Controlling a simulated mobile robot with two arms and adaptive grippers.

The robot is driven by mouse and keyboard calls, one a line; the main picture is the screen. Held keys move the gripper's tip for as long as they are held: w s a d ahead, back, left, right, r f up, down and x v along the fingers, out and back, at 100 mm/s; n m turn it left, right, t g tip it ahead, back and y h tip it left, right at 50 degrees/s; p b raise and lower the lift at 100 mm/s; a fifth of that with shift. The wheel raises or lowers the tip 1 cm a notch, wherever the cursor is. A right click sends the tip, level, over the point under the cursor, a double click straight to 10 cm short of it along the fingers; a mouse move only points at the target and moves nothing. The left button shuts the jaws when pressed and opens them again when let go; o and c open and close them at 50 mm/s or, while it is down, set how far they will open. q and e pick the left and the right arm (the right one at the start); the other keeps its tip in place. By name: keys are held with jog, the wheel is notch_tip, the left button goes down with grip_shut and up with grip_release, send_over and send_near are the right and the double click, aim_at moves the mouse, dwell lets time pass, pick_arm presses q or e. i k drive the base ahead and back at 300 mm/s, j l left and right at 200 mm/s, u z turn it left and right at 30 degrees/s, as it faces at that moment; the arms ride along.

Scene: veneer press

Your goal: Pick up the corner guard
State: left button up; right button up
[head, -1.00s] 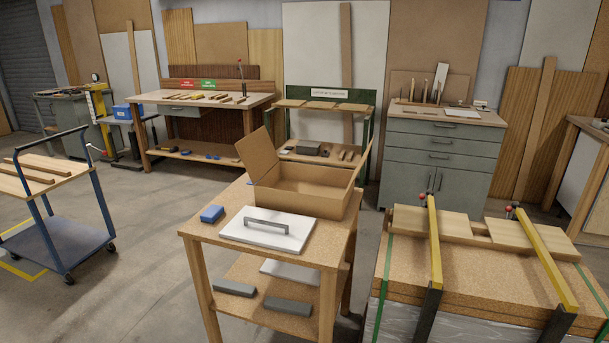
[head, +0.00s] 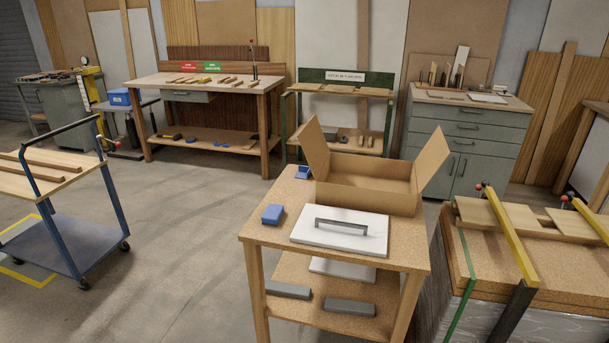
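No label names the corner guard. A small blue angled piece (head: 302,172), which may be it, sits at the back left of the small wooden table (head: 255,240), beside the open cardboard box (head: 370,196). It is partly hidden by the box's left flap. A blue block (head: 272,214) lies nearer, at the table's left edge. A white board with a dark handle (head: 313,236) lies in front of the box. Neither of my grippers is in view.
The table's lower shelf holds grey bars (head: 349,306). A blue cart (head: 72,240) stands at the left. A stack of boards with yellow clamps (head: 512,240) stands close at the right. A workbench (head: 205,88) is behind. The floor between cart and table is clear.

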aim_at(303, 173)
jog(key=i+j+z, duration=0.1)
jog(key=i+j, duration=0.25)
jog(key=i+j+z, duration=0.1)
jog(key=i+j, duration=0.5)
jog(key=j, duration=0.25)
jog(key=i+j+z, duration=0.15)
jog(key=i+j, duration=0.2)
jog(key=i+j+z, duration=0.1)
jog(key=i+j, duration=0.15)
jog(key=j, duration=0.3)
